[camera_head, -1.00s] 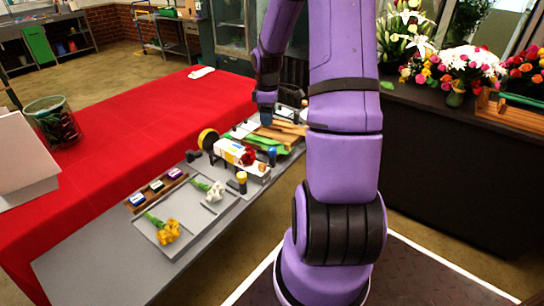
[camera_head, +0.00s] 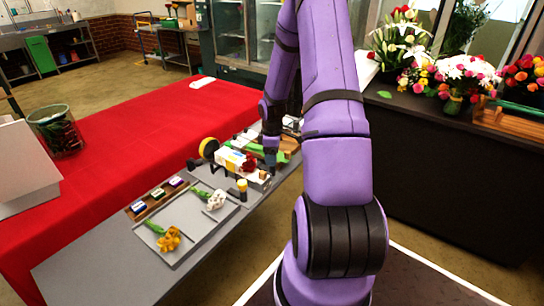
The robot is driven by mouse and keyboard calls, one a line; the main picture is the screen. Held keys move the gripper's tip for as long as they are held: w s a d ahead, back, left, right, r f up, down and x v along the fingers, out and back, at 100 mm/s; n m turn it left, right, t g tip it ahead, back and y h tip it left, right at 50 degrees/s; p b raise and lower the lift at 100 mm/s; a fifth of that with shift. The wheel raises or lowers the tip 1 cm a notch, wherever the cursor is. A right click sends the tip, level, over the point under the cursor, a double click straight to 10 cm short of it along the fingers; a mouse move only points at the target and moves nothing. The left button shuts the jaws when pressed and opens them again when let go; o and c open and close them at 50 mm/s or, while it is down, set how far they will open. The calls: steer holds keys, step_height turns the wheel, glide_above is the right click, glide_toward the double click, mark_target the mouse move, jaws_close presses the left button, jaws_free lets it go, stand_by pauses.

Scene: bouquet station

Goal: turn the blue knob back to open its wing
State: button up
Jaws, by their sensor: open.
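My gripper (camera_head: 270,148) is open and points down at the right end of the white bouquet holder (camera_head: 232,160), over the place of the blue knob. The gripper covers most of the blue knob, and I cannot tell whether the fingers touch it. A yellow-topped knob (camera_head: 242,185) stands on a dark post at the holder's near side, clear of the gripper. A red rose (camera_head: 249,162) lies in the holder, close to the left of my gripper. The wings are too small and covered to tell their position.
A grey tray (camera_head: 170,258) with yellow and white flowers lies at the near left. A wooden rack with small boxes (camera_head: 138,207) is beside it. Wooden slats and green pieces lie behind my gripper.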

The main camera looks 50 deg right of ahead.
steer(key=shift+f, duration=0.25)
steer(key=c, duration=0.9)
